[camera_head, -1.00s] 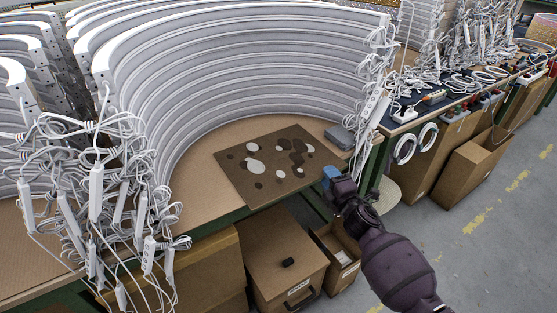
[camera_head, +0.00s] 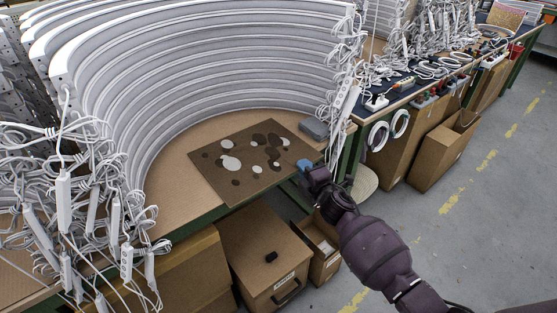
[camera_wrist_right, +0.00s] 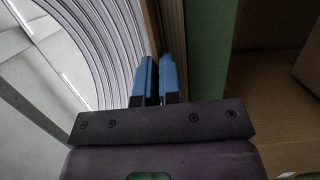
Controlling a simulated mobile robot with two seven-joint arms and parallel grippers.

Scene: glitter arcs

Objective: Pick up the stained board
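The stained board (camera_head: 212,163) is a flat brown sheet with dark and pale grey round spots. My right gripper (camera_head: 305,165) has blue fingertips and is at the board's right front edge. In the right wrist view its two blue fingers (camera_wrist_right: 157,78) stand close together with a narrow gap. I cannot tell whether the board's edge is between them. My left gripper is not in view.
A grey box (camera_head: 314,129) sits on the bench just behind the board's right corner. Tall curved white strips (camera_head: 210,70) rise behind. White cables hang at the left (camera_head: 63,200) and right. Cardboard boxes (camera_head: 262,250) stand below the bench. Open floor lies at the right.

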